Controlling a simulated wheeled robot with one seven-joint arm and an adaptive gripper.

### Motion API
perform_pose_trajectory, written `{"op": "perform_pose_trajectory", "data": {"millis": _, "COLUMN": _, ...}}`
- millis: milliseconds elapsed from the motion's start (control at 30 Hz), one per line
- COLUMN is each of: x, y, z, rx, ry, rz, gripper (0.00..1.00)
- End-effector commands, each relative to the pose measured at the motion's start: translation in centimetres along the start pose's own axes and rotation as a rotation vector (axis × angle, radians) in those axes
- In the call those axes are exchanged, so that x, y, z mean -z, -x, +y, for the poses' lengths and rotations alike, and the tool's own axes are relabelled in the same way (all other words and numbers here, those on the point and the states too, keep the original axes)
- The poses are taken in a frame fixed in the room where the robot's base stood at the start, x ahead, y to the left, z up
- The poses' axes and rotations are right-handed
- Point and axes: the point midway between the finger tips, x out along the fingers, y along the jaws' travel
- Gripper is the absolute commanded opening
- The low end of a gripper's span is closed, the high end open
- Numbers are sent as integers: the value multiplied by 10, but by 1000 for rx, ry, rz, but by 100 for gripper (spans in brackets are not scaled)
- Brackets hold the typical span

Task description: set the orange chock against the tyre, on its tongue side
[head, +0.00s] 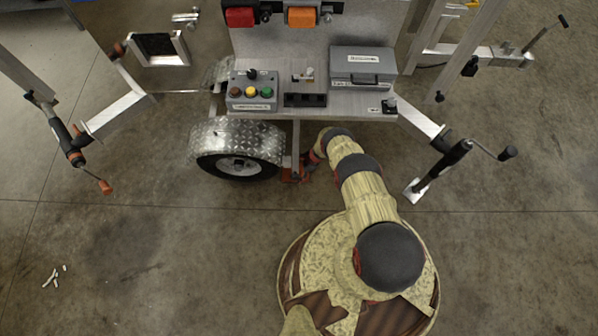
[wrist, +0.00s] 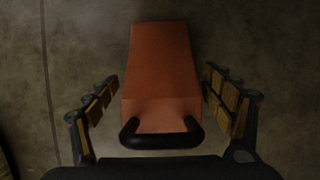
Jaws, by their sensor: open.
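The orange chock (wrist: 160,75) fills the middle of the wrist view, with a black handle (wrist: 160,138) at its near end. My gripper (wrist: 158,92) is open, one finger on each side of the chock; gaps show between fingers and chock. In the head view, the chock (head: 292,174) is a small orange patch on the floor, largely hidden by my gripper (head: 304,172) and arm. The black tyre (head: 240,166), under a diamond-plate fender (head: 238,138), is just left of the chock. I cannot tell whether they touch.
The trailer deck above carries a button box (head: 251,92) and a grey case (head: 362,66). A jack (head: 440,170) stands on the floor at right, and a crank handle (head: 80,155) hangs at left. White bits (head: 54,276) lie at lower left. The front floor is mostly clear.

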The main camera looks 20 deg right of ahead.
Motion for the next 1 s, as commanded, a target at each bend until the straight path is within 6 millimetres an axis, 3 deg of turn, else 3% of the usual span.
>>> {"op": "perform_pose_trajectory", "data": {"millis": 67, "x": -1, "y": 4, "z": 0, "rx": 0, "ry": 0, "rz": 0, "gripper": 82}}
{"op": "perform_pose_trajectory", "data": {"millis": 267, "x": -2, "y": 40, "z": -2, "rx": 2, "ry": -3, "rz": 0, "gripper": 82}}
{"op": "perform_pose_trajectory", "data": {"millis": 400, "x": 32, "y": 46, "z": 0, "rx": 1, "ry": -6, "rz": 0, "gripper": 82}}
{"op": "perform_pose_trajectory", "data": {"millis": 700, "x": 88, "y": 68, "z": 0, "rx": 1, "ry": -3, "rz": 0, "gripper": 82}}
{"op": "perform_pose_trajectory", "data": {"millis": 1000, "x": 110, "y": 77, "z": 0, "rx": 0, "ry": 0, "rz": 0, "gripper": 82}}
